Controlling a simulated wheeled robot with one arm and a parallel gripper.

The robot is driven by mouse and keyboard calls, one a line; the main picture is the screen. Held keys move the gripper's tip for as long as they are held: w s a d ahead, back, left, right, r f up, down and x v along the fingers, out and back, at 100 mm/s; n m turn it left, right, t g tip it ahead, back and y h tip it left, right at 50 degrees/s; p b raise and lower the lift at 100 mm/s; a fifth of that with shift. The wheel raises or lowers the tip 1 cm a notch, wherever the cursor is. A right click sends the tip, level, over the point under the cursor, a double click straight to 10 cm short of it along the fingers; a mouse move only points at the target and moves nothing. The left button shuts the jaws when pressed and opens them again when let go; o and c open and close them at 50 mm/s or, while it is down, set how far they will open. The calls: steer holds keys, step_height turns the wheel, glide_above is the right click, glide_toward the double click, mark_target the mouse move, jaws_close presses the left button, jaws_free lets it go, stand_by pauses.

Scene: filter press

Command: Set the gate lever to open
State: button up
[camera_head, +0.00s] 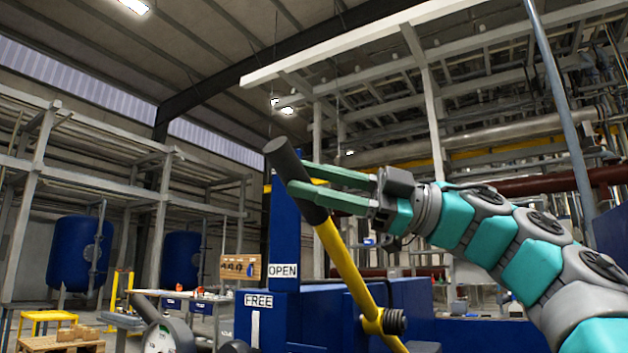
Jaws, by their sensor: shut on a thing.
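The gate lever (341,262) has a yellow shaft and a dark grip (287,163) at its upper end. It tilts up to the left from a yellow hub with a dark bolt (393,321). My gripper (304,190) comes from the right and is shut on the dark grip of the lever. An "OPEN" label (282,271) is on the blue housing (284,232) left of the shaft. A "FREE" label (258,301) is lower and further left.
A round gauge-like part (163,338) is at the lower left. Behind are blue tanks (76,252), steel racks (30,185), a work table (187,303), a yellow stool (47,317) and a wooden pallet (68,345). Pipes fill the right background.

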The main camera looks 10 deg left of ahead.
jaws_close()
stand_by(0.9)
